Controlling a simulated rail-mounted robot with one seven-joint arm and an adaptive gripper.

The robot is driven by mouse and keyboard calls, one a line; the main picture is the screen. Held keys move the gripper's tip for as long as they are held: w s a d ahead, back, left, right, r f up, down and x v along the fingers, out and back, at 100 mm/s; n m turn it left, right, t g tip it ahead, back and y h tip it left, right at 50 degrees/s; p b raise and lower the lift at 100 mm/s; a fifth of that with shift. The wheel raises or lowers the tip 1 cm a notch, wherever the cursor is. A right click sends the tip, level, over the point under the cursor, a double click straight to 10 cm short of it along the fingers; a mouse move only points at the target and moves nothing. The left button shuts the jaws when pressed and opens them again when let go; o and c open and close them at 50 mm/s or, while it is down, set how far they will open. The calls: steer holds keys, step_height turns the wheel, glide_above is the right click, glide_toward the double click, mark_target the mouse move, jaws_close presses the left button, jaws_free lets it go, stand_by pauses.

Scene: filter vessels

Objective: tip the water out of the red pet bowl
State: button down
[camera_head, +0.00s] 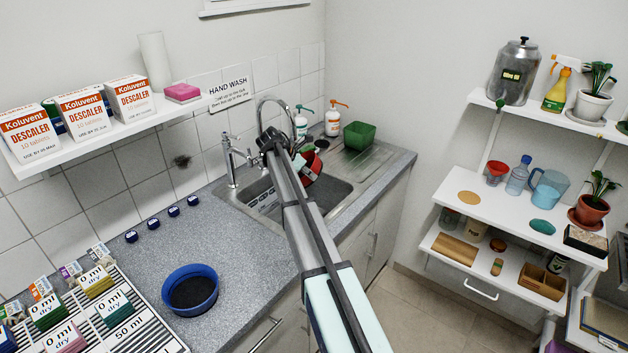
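The red pet bowl (312,166) shows over the sink basin (338,196), just right of the end of my arm. It looks tilted, and my arm hides its left part. Whether it holds water cannot be seen. My gripper (274,143) is over the sink, close beside the bowl. Its fingers are too small and hidden to show whether they are shut on the bowl's rim.
A tap (232,160) stands at the sink's left. Pump bottles (333,118) and a green tub (358,136) stand behind and right. A blue bowl (190,290) and a rack (130,330) are on the left counter. A shelf (110,130) of boxes hangs above.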

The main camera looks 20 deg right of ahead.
mark_target(302, 179)
steer(key=shift+w+a+f+g+h+b, duration=0.1)
steer(key=shift+a+f+g+h+b, duration=0.25)
steer(key=shift+h+b, duration=0.45)
steer(key=shift+a+r+h+p, duration=0.25)
steer(key=shift+r+h+p, duration=0.1)
steer(key=shift+h+p, duration=0.35)
steer(key=shift+w+a+f+n+g+h+p, duration=0.1)
steer(key=shift+a+n+g+h+p, duration=0.1)
steer(key=shift+h+p, duration=0.2)
steer(key=shift+w+a+f+n+g+h+p, duration=0.15)
steer(key=shift+h+p, duration=0.1)
steer(key=shift+h, duration=0.25)
steer(key=h, duration=0.1)
steer(key=h+p, duration=0.1)
steer(key=h, duration=0.1)
steer(key=a+f+h, duration=0.1)
steer(key=shift+n+g+p, duration=0.25)
steer(key=shift+g+p, duration=0.1)
steer(key=shift+g, duration=0.05)
steer(key=shift+h, duration=0.4)
steer(key=shift+f, duration=0.1)
